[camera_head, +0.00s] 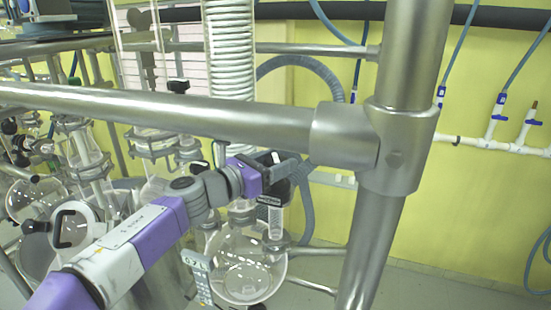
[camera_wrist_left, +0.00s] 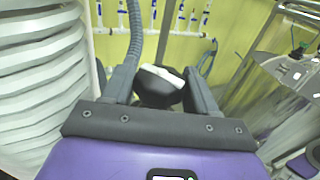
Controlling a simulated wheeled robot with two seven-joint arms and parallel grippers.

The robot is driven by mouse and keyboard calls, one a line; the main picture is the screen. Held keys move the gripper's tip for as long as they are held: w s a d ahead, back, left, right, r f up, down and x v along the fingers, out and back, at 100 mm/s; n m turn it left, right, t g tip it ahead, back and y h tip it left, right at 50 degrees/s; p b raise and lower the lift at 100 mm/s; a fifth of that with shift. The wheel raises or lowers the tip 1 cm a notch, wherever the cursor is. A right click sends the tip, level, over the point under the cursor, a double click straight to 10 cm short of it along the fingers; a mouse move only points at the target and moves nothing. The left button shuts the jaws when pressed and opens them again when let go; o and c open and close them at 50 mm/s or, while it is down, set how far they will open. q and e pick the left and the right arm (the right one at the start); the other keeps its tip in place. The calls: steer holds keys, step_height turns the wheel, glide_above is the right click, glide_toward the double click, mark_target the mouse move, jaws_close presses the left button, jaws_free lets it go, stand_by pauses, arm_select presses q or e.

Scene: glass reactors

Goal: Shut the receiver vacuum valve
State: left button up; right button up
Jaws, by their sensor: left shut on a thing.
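My left gripper (camera_head: 280,165) reaches in from the left, above the receiver flask (camera_head: 240,272). In the left wrist view its two fingers (camera_wrist_left: 158,88) stand on either side of a black handle with a white top (camera_wrist_left: 158,84). The gripper is shut on this handle, which I take to be the receiver vacuum valve. In the head view the fingers and wrist largely hide the valve. A clear glass piece (camera_head: 270,215) hangs just below the fingers. My right gripper is not in view.
A coiled condenser (camera_head: 230,50) rises close behind the wrist. A grey corrugated hose (camera_head: 308,62) curves behind. Other glassware (camera_head: 85,150) stands at left.

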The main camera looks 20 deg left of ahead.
arm_select(q)
steer(key=o, duration=0.7)
steer(key=shift+o, duration=0.2)
steer(key=shift+f, duration=0.1)
steer(key=shift+n+t+y+b, duration=0.4)
steer(key=shift+n+y+b, duration=0.3)
steer(key=shift+y, duration=0.3)
steer(key=n+y+b, duration=0.1)
steer(key=y, duration=0.1)
steer(key=n+y, duration=0.2)
steer(key=y, duration=0.1)
steer(key=shift+d+n+t+b, duration=0.1)
steer(key=shift+n+t+b, duration=0.2)
steer(key=shift+b, duration=0.1)
steer(key=n+y+b, duration=0.1)
steer(key=n+y, duration=0.1)
steer(key=y, duration=0.1)
steer(key=shift+y, duration=0.4)
steer(key=shift+n+g+y, duration=0.5)
steer(key=shift+n+y, duration=0.2)
steer(key=shift+y, duration=0.3)
steer(key=shift+c, duration=0.4)
